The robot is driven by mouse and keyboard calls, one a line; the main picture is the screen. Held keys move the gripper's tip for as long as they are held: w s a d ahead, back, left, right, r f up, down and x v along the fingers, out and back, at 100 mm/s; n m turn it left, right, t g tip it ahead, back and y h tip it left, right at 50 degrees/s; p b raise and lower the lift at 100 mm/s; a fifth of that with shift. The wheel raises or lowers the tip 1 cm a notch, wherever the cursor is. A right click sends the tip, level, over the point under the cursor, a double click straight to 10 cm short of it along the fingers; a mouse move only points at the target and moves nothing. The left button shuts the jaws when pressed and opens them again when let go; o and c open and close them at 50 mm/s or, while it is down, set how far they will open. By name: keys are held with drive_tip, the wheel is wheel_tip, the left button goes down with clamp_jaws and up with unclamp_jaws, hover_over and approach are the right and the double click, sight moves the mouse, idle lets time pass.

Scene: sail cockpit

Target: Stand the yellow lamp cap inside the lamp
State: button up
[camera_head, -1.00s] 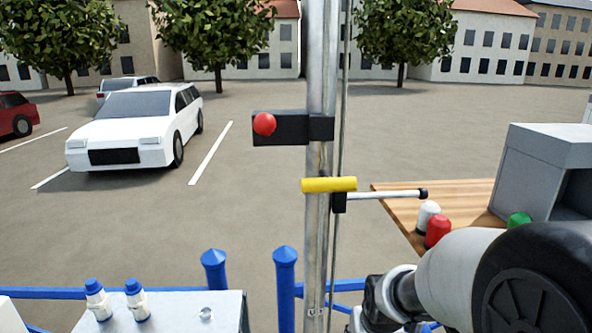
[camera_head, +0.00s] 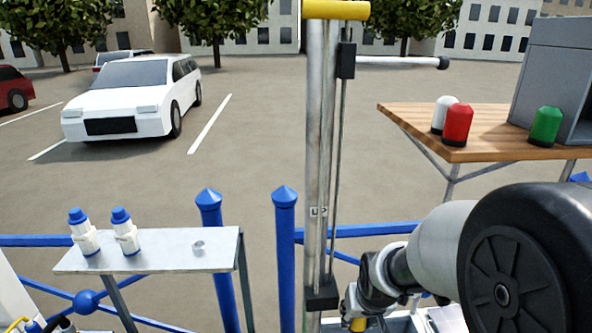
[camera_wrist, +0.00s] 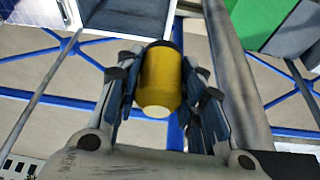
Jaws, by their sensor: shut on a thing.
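The yellow lamp cap (camera_wrist: 160,82) is held between the fingers of my gripper (camera_wrist: 162,95) in the wrist view. Its rounded end faces the camera and a dark band shows at its far end. In the head view my gripper (camera_head: 350,305) is low, just right of the metal mast, with a bit of the yellow cap (camera_head: 357,324) showing below it. A red-domed fixture is no longer in the head view. Which thing is the lamp, I cannot tell.
The metal mast (camera_head: 316,150) with a yellow crossbar (camera_head: 336,10) stands close to my arm. White, red (camera_head: 458,125) and green (camera_head: 545,126) caps stand on a wooden table (camera_head: 480,150) at right. A metal shelf (camera_head: 200,250) with two bottles is at left. Blue rails cross the front.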

drive_tip(key=s+f+b, duration=0.4)
drive_tip(key=f+b, duration=0.8)
drive_tip(key=f, duration=0.6)
drive_tip(key=shift+s+a+f, duration=0.15)
drive_tip(key=shift+s+f, duration=0.05)
drive_tip(key=shift+f, duration=0.2)
